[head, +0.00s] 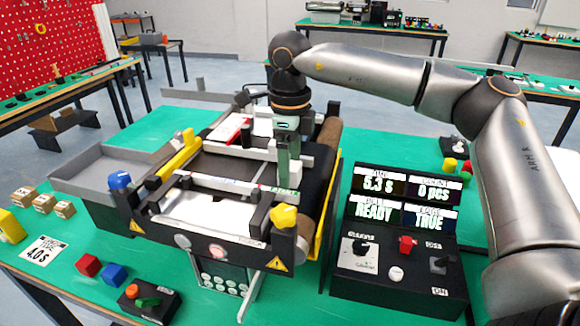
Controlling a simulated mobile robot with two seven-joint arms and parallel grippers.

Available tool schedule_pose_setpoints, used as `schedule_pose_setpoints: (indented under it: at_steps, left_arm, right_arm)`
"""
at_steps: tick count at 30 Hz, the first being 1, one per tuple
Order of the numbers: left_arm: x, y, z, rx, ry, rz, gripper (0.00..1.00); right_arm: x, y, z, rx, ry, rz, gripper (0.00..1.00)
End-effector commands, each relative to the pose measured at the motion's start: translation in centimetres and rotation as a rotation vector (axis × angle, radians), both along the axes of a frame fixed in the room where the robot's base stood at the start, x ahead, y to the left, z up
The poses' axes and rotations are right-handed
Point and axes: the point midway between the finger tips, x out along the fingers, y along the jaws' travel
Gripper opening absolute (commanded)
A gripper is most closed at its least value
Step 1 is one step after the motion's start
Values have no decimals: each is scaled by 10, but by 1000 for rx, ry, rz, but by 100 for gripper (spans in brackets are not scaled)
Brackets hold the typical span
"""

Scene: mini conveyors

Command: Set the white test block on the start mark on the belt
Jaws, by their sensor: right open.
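The mini conveyor (320,180) stands on the green table, with a dark belt between pale side rails. A green start label (284,191) shows on the near rail, at the belt's right end. My right gripper (288,178) points down over that end of the belt, just behind the label. Its jaws are open. I cannot make out the white test block for certain; pale surfaces by the fingers blend with the rail, and the gripper hides part of the belt there. My left gripper is out of view.
A control box (398,270) with lit displays stands right of the conveyor. A grey tray (95,172) adjoins its left end. Red (88,265) and blue (114,275) cubes and a small switch box (150,302) lie at the front left. Yellow and blue knobs stick up along the conveyor frame.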

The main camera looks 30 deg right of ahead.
Motion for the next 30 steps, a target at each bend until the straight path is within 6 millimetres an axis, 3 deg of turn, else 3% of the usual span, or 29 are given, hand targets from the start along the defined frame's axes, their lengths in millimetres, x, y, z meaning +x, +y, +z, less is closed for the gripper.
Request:
schedule_pose_setpoints:
  at_steps: [8, 21, 30]
  left_arm:
    - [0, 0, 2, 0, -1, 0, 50]
    - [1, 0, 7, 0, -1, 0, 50]
    - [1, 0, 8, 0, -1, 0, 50]
  right_arm:
    - [1, 0, 17, 0, -3, -1, 79]
    - [0, 1, 106, 1, -2, 0, 79]
    - [0, 0, 124, 0, 0, 0, 79]
